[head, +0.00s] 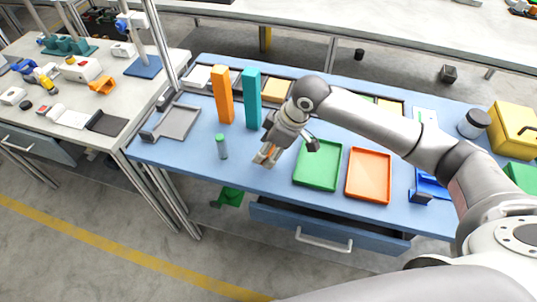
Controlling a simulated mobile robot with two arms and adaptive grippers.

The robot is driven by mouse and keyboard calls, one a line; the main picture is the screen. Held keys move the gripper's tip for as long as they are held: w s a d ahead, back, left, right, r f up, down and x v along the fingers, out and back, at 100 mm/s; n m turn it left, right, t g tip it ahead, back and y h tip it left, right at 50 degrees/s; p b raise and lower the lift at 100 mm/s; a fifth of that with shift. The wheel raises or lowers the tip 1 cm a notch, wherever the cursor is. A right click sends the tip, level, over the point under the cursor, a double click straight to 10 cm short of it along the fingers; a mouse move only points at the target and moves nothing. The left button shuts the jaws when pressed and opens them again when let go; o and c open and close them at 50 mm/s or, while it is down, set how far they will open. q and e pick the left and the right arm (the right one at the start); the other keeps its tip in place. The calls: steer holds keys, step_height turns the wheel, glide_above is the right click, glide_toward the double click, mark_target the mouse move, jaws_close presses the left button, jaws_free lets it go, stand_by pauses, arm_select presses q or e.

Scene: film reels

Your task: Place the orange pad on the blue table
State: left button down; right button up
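The blue table (190,155) runs across the middle of the head view, with a drawer pulled out at its front. My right gripper (266,157) points down close to the table top, left of the green tray. A small orange patch, possibly the orange pad (269,149), shows at its fingers. It is mostly hidden, and I cannot tell whether the fingers are closed on it or whether it touches the table. My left gripper is not in view.
Tall orange (223,95) and teal (252,97) blocks stand behind the gripper. A green-capped cylinder (222,147) and grey tray (177,122) are left. Green (318,186) and orange (368,196) trays lie right. Bare table lies between the cylinder and gripper.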

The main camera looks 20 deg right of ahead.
steer(key=shift+w+f, duration=0.15)
steer(key=shift+f, duration=0.25)
steer(key=shift+d+f, duration=0.1)
steer(key=shift+f, duration=1.2)
steer(key=shift+f, duration=0.1)
steer(key=o, duration=1)
steer(key=v, duration=1.2)
